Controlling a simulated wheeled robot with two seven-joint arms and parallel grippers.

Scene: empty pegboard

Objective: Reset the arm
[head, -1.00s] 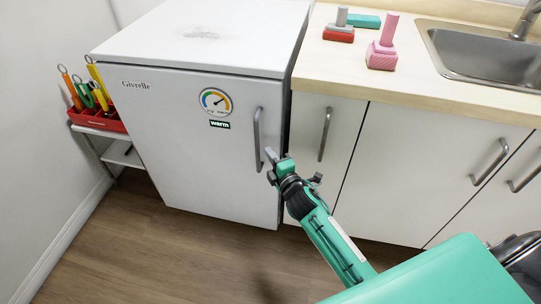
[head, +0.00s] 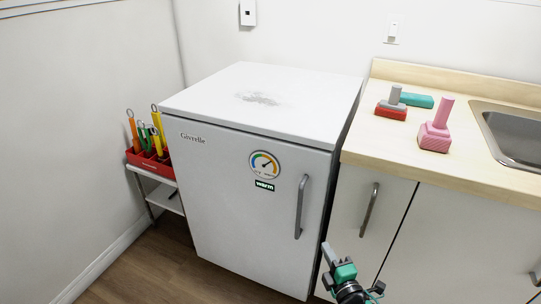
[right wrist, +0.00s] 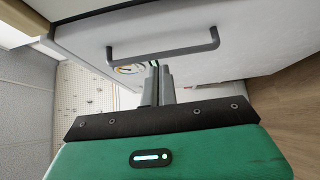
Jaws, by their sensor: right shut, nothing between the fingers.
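My right gripper (head: 328,252) is shut and empty in the head view, low and to the right of the handle (head: 301,207) of a white fridge (head: 235,180). The fridge door appears shut. In the right wrist view the closed fingers (right wrist: 159,85) point toward the grey handle (right wrist: 165,50). The fingers look apart from the handle, though the exact gap is hard to judge. My left gripper is not in view.
A counter (head: 390,150) right of the fridge holds a pink block with a peg (head: 436,130), a red and grey one (head: 391,106), a teal block (head: 417,100) and a sink (head: 512,132). A red caddy (head: 150,163) of tools stands left. The fridge top is clear.

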